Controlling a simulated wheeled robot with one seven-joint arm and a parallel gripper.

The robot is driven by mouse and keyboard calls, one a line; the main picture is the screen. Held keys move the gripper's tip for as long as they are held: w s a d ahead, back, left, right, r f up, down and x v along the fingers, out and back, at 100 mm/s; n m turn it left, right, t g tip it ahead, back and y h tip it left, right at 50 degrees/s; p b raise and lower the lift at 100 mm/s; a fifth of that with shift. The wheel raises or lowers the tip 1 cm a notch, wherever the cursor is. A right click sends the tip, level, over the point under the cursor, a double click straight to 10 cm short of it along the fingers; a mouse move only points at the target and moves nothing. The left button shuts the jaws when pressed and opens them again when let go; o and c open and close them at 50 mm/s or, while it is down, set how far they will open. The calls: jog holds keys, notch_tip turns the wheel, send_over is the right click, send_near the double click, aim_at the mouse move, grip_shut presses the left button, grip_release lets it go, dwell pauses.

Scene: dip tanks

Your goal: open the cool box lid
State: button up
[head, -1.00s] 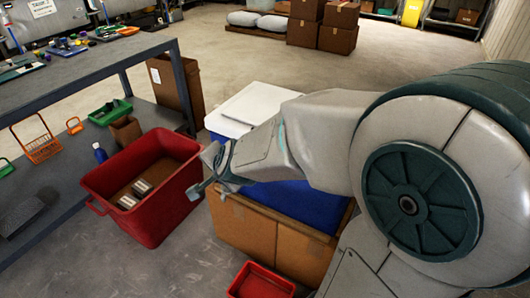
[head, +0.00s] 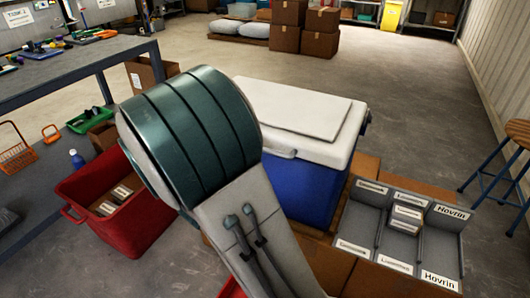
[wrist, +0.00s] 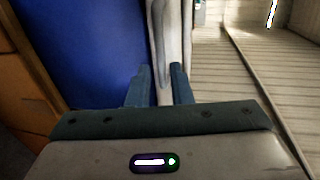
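The cool box (head: 300,190) is blue and stands on cardboard in the middle of the head view. Its white lid (head: 310,110) lies flat on it, closed, with a lip (head: 281,152) on the near-left side. My arm hides part of the box front, and my gripper is hidden in the head view. In the wrist view, the blue box wall (wrist: 85,50) is at left and the pale lid edge (wrist: 163,50) runs down the middle. My gripper (wrist: 160,85) has a finger on each side of this edge, close against it; it appears shut on it.
A red crate (head: 130,235) with boxes stands left of my arm. A grey divided tray (head: 400,225) with small boxes is right of the cool box. A stool (head: 500,150) stands at far right. Open floor (head: 405,95) lies behind the box.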

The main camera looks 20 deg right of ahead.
jog(key=b+x, duration=0.1)
jog(key=x, duration=0.9)
jog(key=shift+w+d, duration=0.25)
jog(key=shift+d, duration=0.05)
grip_shut()
